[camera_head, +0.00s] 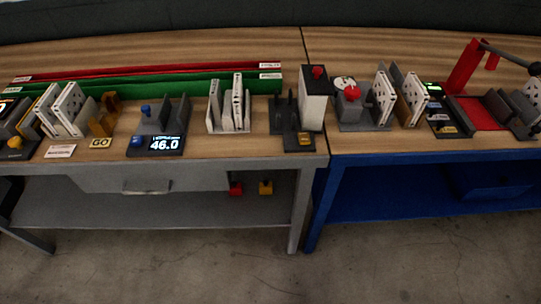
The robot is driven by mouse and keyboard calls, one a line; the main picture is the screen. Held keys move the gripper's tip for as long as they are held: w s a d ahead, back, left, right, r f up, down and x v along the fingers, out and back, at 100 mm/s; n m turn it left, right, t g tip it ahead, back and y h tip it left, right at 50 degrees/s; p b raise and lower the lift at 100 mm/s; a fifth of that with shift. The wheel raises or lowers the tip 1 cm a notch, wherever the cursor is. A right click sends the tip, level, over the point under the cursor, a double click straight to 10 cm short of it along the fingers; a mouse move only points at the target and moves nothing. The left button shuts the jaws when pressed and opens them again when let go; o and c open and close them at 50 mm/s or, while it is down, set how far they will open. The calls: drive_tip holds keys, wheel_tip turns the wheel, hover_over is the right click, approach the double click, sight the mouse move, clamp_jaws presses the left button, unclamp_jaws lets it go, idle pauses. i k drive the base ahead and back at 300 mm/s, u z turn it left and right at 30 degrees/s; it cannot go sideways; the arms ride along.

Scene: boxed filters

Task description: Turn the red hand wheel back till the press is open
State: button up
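A small grey fixture (363,124) stands near the left end of the blue bench. It has a red knob-like part (352,92), which may be the red hand wheel. Behind it is a round pale disc with green and red marks (343,81). On its right, white filter panels (384,96) stand upright by grey plates, with another white panel (412,92) farther right. I cannot tell how far the press is open. My gripper is not in view.
A white-and-black box with a red top knob (318,72) stands left of the fixture. A red frame with a dark lever (465,67) rises at right. Open floor (270,275) lies in front.

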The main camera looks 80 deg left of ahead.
sight(352, 92)
drive_tip(key=u, duration=3)
